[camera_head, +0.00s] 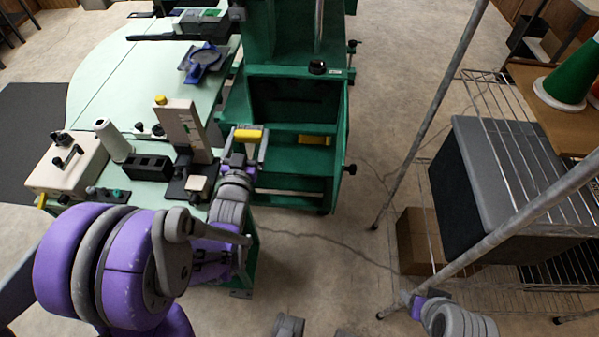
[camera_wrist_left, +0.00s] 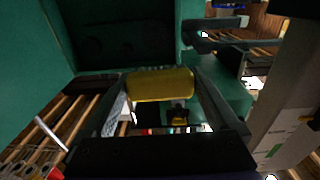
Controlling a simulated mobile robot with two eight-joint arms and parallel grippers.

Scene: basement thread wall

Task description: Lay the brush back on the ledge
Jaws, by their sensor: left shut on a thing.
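The brush, a yellow block-shaped piece (camera_head: 252,135), is held between the fingers of my left gripper (camera_head: 248,138). In the left wrist view the brush (camera_wrist_left: 160,84) spans crosswise between the two fingers. The left gripper is shut on it, in front of the green machine's open front. The green ledge (camera_head: 290,157) of that machine lies just to the right of the gripper. The brush appears apart from it. My right gripper (camera_head: 414,300) is at the lower right by the rack's pole, small and partly hidden, so its jaws cannot be made out.
Another yellow piece (camera_head: 315,140) shows on the green machine. A pale green table (camera_head: 90,90) on the left carries a white spool (camera_head: 113,140), a cream box (camera_head: 66,163) and an upright beige block (camera_head: 181,128). A wire rack (camera_head: 500,95) with a dark bin (camera_head: 492,180) stands right. Floor between is clear.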

